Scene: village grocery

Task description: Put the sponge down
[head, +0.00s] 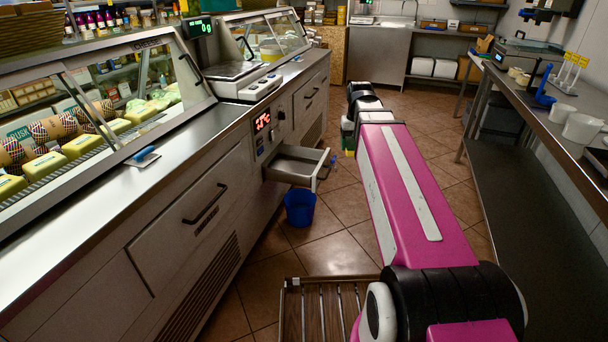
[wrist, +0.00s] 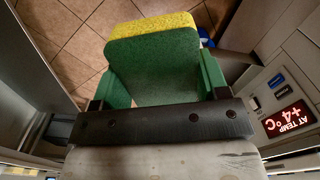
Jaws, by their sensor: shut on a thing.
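The sponge (wrist: 155,72) is yellow along one face and green on the other. It sits between the green-padded fingers of my gripper (wrist: 158,62), which is shut on it. In the head view my gripper (head: 348,138) is at the far end of my arm, above the floor and to the right of the open drawer. There the sponge shows only as a small patch of green and yellow, mostly hidden by my arm.
An open metal drawer (head: 296,164) juts from the counter below a red display (head: 262,122). A blue bucket (head: 300,207) stands on the floor below it. The long counter top (head: 130,190) has bare room. A steel bench (head: 545,125) holds white tubs on the right.

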